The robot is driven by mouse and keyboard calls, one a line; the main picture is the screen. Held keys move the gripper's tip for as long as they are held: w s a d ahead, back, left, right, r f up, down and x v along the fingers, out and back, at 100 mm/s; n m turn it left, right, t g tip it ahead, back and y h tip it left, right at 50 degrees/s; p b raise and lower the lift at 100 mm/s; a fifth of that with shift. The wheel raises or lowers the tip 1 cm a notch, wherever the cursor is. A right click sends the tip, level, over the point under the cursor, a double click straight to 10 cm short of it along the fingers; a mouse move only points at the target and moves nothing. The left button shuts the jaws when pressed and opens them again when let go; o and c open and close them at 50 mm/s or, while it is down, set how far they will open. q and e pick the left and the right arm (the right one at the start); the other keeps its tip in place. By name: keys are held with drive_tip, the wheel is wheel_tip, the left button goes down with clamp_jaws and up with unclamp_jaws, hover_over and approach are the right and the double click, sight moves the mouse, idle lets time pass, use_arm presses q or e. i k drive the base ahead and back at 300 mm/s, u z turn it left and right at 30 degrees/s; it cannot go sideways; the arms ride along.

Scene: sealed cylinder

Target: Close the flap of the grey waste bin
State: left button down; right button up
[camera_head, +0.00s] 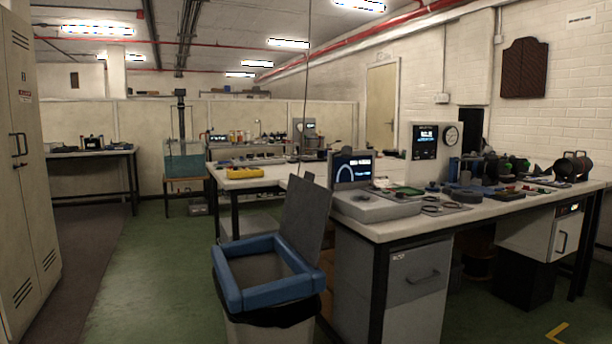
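The waste bin (268,325) stands on the floor at the lower middle of the head view. It has a blue rim (232,289) and a black liner (290,314) hanging out below the rim. Its grey flap (304,218) is open, standing up and tilted slightly back from the right rear side of the rim. The inside of the bin shows through the opening, but its bottom is hidden. Neither of my grippers shows in the head view.
A workbench (400,230) with instruments and a grey drawer unit (418,275) stands close behind and right of the bin. A tall cabinet (28,180) is at the left edge. The green floor (150,270) between cabinet and bin is clear.

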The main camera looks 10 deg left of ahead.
sight(306, 209)
drive_tip(key=u, duration=0.15)
drive_tip(key=i, duration=1)
drive_tip(key=z, duration=0.3)
